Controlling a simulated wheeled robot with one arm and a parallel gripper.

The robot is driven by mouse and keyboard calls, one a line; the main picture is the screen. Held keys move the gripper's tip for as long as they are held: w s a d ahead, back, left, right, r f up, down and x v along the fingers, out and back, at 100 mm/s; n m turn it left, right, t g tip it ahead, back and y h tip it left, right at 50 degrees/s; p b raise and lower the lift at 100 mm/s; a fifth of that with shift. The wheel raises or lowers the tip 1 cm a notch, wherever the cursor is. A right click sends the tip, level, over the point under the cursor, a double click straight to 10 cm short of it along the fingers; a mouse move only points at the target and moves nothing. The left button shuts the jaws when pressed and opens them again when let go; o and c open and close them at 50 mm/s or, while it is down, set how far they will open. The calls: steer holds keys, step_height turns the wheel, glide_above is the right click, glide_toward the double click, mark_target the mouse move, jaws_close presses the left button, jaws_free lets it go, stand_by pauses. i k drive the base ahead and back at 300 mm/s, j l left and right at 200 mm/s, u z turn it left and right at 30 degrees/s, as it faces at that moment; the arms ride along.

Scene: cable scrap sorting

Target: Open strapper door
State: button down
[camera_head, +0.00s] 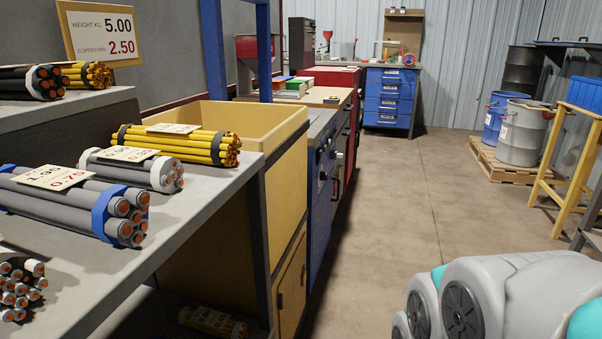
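A blue machine (321,195) with small controls on its front stands in the row of benches left of the aisle. A tall blue frame (213,50) rises behind it; I cannot tell whether the two are one strapper. A yellow cabinet (284,215) with an open-topped bin stands just nearer. Its lower front has a yellow door panel (292,292) with a dark handle, and it looks shut. I cannot tell which of these fronts is the strapper door. Grey and teal links of my arm fill the bottom right corner. My gripper is not in view.
A grey shelf (100,285) with several tagged cable bundles (75,203) is close on the left. The aisle floor (390,220) is clear. Drums (522,135) on a pallet (502,165) and a yellow stand (556,160) are on the right. Blue drawers (389,98) stand at the back.

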mark_target(322, 209)
steer(key=i+l, duration=0.15)
steer(key=i, duration=0.5)
steer(key=i+l, duration=0.1)
steer(key=i, duration=0.6)
steer(key=i+l, duration=0.15)
steer(key=i, duration=0.5)
